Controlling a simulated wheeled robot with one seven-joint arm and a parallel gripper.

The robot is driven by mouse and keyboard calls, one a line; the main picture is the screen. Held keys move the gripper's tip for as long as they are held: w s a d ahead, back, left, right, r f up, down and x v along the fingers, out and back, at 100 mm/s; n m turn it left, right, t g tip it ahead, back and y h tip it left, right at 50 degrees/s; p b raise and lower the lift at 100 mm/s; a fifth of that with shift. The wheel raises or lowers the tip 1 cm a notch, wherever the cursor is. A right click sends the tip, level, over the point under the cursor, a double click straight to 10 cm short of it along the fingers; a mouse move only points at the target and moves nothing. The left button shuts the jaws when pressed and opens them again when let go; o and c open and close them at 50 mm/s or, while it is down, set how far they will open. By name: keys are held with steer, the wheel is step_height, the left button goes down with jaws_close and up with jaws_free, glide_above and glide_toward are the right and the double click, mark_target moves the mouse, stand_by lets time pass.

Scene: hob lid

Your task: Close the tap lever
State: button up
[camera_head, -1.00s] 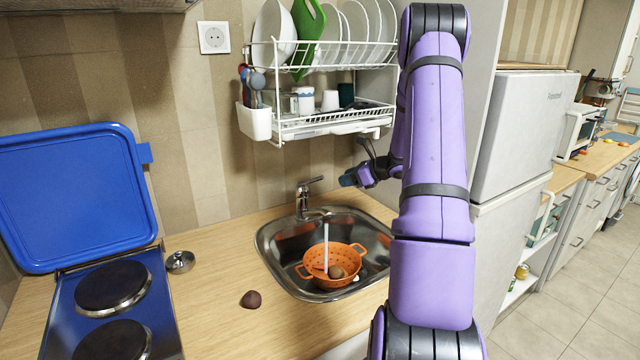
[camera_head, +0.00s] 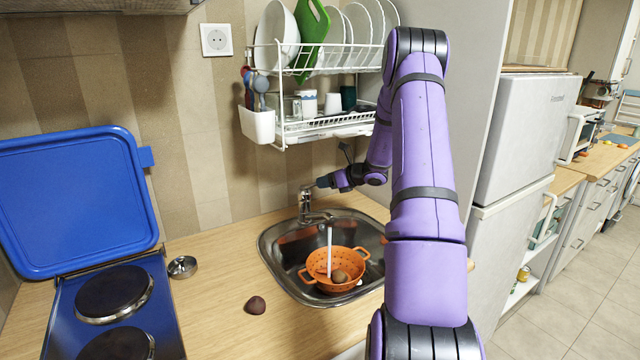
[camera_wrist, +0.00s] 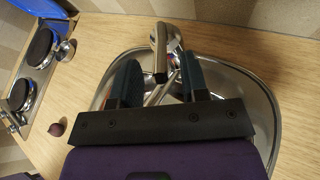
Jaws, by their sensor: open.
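The chrome tap (camera_head: 304,207) stands at the back left edge of the sink, and a stream of water (camera_head: 329,252) runs from its spout. My gripper (camera_head: 321,183) is at the top of the tap, beside the lever, which it partly hides in the head view. In the wrist view my gripper (camera_wrist: 160,64) is open, with its two dark fingers apart. The tap (camera_wrist: 165,38) shows there between and just beyond the fingertips. I cannot tell whether a finger touches the lever.
An orange colander (camera_head: 345,270) with a brown round item sits in the sink (camera_head: 275,262). A dish rack (camera_head: 335,127) hangs above. A blue hob lid (camera_head: 70,200) stands raised at left. A dark round item (camera_head: 255,305) lies on the clear counter.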

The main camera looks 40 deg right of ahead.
steer(key=shift+x, duration=1.25)
jaws_close()
steer(key=shift+s+d+f+t, duration=0.15)
steer(key=shift+s+f+t, duration=0.15)
steer(key=shift+f+t, duration=0.15)
steer(key=shift+s+f+t+y, duration=0.3)
steer(key=shift+f+t+y, duration=0.4)
steer(key=shift+t, duration=0.55)
steer(key=shift+f, duration=0.1)
jaws_free()
steer(key=shift+d, duration=0.1)
steer(key=v, duration=1)
steer(key=shift+s, duration=0.45)
